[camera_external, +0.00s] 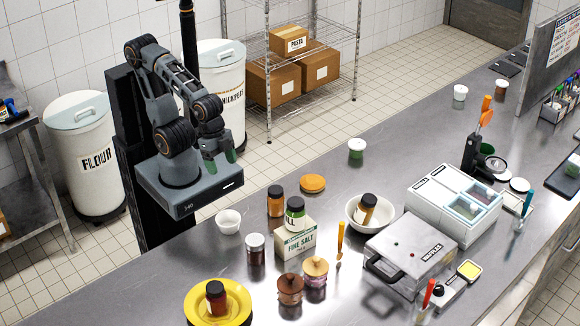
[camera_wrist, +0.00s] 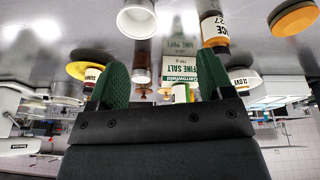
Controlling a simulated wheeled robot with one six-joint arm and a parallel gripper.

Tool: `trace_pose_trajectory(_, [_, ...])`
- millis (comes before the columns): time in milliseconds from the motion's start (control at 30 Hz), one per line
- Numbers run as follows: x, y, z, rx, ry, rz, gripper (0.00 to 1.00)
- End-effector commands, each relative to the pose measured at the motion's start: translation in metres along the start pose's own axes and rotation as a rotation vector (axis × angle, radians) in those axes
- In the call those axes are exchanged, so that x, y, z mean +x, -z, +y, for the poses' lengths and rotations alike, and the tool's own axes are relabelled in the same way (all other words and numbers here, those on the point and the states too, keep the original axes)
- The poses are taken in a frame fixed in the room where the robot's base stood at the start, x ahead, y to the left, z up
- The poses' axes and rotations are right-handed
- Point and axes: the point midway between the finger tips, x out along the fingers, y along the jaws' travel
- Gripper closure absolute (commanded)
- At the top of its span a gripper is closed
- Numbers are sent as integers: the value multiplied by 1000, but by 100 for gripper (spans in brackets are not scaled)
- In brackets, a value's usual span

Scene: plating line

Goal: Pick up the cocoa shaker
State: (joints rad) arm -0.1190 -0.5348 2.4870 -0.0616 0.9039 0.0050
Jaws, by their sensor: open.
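No label reading cocoa is legible, so I cannot tell for sure which jar is the cocoa shaker. A small clear jar with a pale lid and dark brown contents (camera_external: 256,250) stands left of the salt box; a brown jar (camera_wrist: 143,62) shows between my fingers in the wrist view. Another brown jar with a white lid (camera_external: 500,90) stands at the far end of the counter. My gripper (camera_external: 220,160) is open and empty, raised above my base behind the counter's edge. Its green fingers (camera_wrist: 160,82) are spread wide in the wrist view.
A salt box (camera_external: 294,240) bears a green-labelled bottle (camera_external: 295,215). The counter's left edge strip is mostly clear.

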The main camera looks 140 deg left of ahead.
Motion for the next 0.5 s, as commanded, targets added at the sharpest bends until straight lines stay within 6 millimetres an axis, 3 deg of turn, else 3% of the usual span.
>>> trace_pose_trajectory(33, [34, -5, -2, -128, -55, -58, 26])
trace_pose_trajectory(200, [87, 9, 12, -743, -310, -182, 26])
trace_pose_trajectory(333, [110, 36, 17, -1255, -498, -264, 26])
trace_pose_trajectory(500, [117, 76, 15, -1801, -713, -366, 26])
